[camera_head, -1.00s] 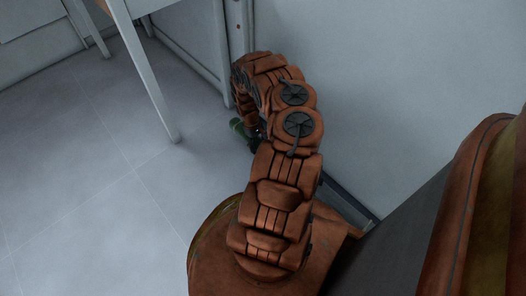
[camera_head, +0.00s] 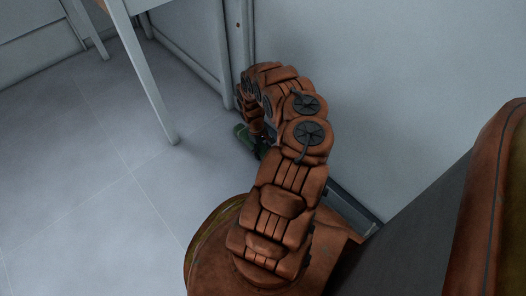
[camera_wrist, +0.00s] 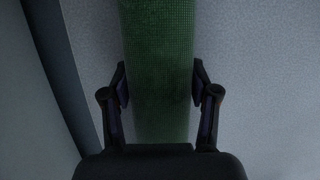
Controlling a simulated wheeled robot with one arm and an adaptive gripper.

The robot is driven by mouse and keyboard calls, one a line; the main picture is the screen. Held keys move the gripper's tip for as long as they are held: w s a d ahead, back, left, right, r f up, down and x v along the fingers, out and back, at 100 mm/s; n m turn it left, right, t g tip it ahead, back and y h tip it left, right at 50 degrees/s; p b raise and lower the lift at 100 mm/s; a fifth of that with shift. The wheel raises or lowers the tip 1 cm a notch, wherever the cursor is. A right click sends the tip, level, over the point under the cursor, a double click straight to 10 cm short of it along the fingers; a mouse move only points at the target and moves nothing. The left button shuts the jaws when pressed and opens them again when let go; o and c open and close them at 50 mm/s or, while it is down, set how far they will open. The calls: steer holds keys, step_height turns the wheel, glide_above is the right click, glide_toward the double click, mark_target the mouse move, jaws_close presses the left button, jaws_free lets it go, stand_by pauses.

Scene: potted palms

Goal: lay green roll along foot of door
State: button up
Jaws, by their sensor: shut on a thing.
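The green roll (camera_wrist: 158,45) is a long, mesh-textured cylinder. In the wrist view it runs up the picture between the two fingers of my gripper (camera_wrist: 158,88), which is shut on it. In the head view only one end of the green roll (camera_head: 243,133) shows, low beside my arm; the rest is hidden behind the arm. The pale upright panel (camera_head: 400,90) on the right appears to be the door, with a dark strip (camera_head: 353,207) along its foot. In the wrist view a dark band (camera_wrist: 58,70) runs left of the roll, apart from it.
A white table leg (camera_head: 150,85) stands left of my arm. A pale frame post (camera_head: 238,45) rises beyond the arm, beside the panel. The grey tiled floor (camera_head: 90,200) is clear at the lower left.

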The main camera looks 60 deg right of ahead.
steer(key=o, duration=1.6)
steer(key=p+v, duration=0.5)
steer(key=v, duration=0.7)
steer(key=shift+r+p, duration=0.15)
steer(key=shift+p, duration=0.25)
